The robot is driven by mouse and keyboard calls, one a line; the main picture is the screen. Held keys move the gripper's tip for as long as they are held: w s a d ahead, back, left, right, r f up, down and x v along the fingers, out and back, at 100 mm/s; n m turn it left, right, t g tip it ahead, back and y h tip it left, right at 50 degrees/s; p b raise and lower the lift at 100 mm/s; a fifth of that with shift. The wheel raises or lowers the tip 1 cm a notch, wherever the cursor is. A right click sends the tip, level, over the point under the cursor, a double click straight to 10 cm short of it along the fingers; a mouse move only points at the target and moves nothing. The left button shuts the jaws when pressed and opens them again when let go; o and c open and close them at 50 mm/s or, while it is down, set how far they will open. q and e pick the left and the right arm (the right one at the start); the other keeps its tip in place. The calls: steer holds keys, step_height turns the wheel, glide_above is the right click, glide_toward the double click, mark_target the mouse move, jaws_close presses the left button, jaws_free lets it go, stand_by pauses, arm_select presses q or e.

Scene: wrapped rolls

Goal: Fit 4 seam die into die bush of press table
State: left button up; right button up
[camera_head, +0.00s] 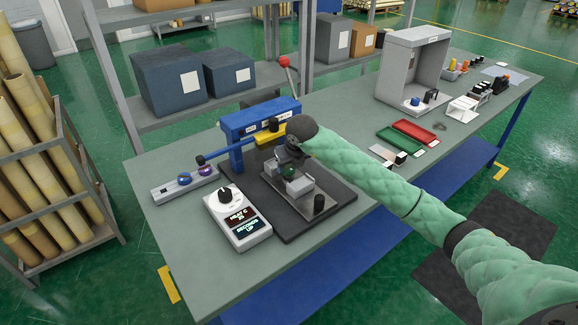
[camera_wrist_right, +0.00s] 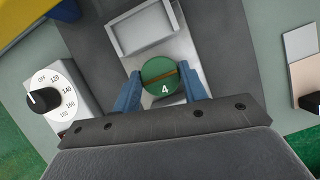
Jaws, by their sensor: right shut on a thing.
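The seam die (camera_wrist_right: 159,76) is a green round disc marked 4 with a brown bar across it. My right gripper (camera_wrist_right: 160,90) has its blue fingers on both sides of the die, shut on it. In the head view the green die (camera_head: 289,173) shows under my right gripper (camera_head: 291,166), over the light metal table (camera_head: 299,188) of the press. In the wrist view the press table (camera_wrist_right: 125,25) lies behind and around the die. The die bush cannot be made out; whether the die sits in it or above it I cannot tell. My left gripper is not in view.
The blue press frame (camera_head: 258,118) with a red-knobbed lever (camera_head: 284,62) stands behind the die. A dial controller (camera_head: 238,216) and a grey holder with round pieces (camera_head: 184,180) are left.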

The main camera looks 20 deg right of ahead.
steer(key=shift+f, duration=0.15)
steer(key=shift+f+b, duration=0.85)
steer(key=shift+b, duration=0.05)
steer(key=o, duration=1.3)
steer(key=shift+c, duration=0.2)
steer(key=shift+s+d+r, duration=0.1)
steer(key=shift+s+r, duration=0.1)
steer(key=shift+r, duration=0.2)
steer(key=b+v, duration=0.2)
steer(key=v, duration=0.3)
steer(key=shift+s+r, duration=0.1)
steer(key=shift+r, duration=0.25)
steer(key=shift+s+r+b, duration=0.2)
steer(key=shift+r+b, duration=0.1)
steer(key=shift+r, duration=0.25)
